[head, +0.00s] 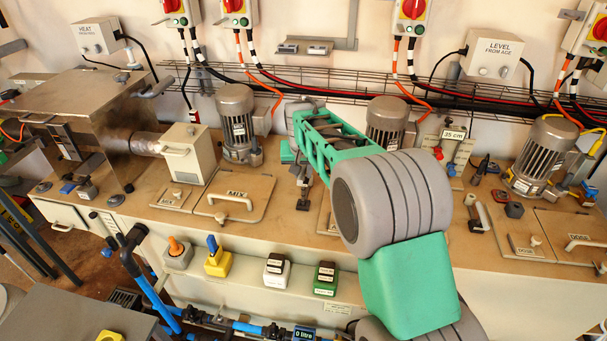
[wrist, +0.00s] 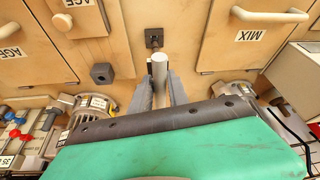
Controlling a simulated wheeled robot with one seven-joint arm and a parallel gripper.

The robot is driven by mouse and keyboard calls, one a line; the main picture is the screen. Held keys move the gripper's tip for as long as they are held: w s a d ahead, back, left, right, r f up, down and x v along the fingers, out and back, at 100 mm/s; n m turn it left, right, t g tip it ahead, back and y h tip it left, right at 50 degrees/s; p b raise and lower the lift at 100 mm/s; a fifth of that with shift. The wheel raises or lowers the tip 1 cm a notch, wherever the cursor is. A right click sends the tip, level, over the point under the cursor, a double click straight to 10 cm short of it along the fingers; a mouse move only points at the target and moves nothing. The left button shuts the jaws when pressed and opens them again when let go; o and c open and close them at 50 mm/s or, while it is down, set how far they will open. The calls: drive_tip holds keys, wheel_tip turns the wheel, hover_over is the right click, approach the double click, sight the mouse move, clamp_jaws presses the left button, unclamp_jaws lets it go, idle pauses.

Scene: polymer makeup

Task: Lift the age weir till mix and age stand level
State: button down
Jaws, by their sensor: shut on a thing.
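My gripper (wrist: 161,90) is shut on a pale grey upright handle (wrist: 159,68), which appears to be the age weir's, between the mix and age hatches. The handle's lower part is hidden by the fingers. A dark square fitting (wrist: 153,38) lies just beyond it on the deck. The mix hatch (wrist: 252,30) is right of the gripper in the wrist view; in the head view it lies left of it (head: 236,196). An age hatch (wrist: 75,22) is at the left in the wrist view. My arm hides much of the age side in the head view. The liquid levels cannot be seen.
Motors stand behind the deck on both sides of my arm, one at the left (head: 237,122) and one partly hidden (head: 386,122). A white box (head: 187,152) stands left. A "level from age" box (head: 494,54) hangs on the wall. Coloured switches (head: 218,258) line the front.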

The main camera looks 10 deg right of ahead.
drive_tip(key=shift+w+a+r, duration=0.1)
drive_tip(key=shift+a+r, duration=0.05)
drive_tip(key=shift+r, duration=0.1)
drive_tip(key=c, duration=1.4)
unclamp_jaws()
drive_tip(key=shift+a, duration=0.15)
drive_tip(key=shift+c, duration=0.2)
drive_tip(key=shift+o, duration=0.6)
drive_tip(key=shift+d+f, duration=0.15)
drive_tip(key=shift+d, duration=0.05)
drive_tip(key=b+v, duration=0.1)
drive_tip(key=v, duration=0.7)
drive_tip(key=shift+s, duration=0.25)
drive_tip(key=s+f+n, duration=0.1)
drive_tip(key=s+f, duration=0.2)
drive_tip(key=s, duration=1.1)
drive_tip(key=s+f+n+g, duration=0.1)
drive_tip(key=s+f, duration=0.2)
drive_tip(key=s, duration=1.1)
drive_tip(key=shift+d+f+y, duration=0.4)
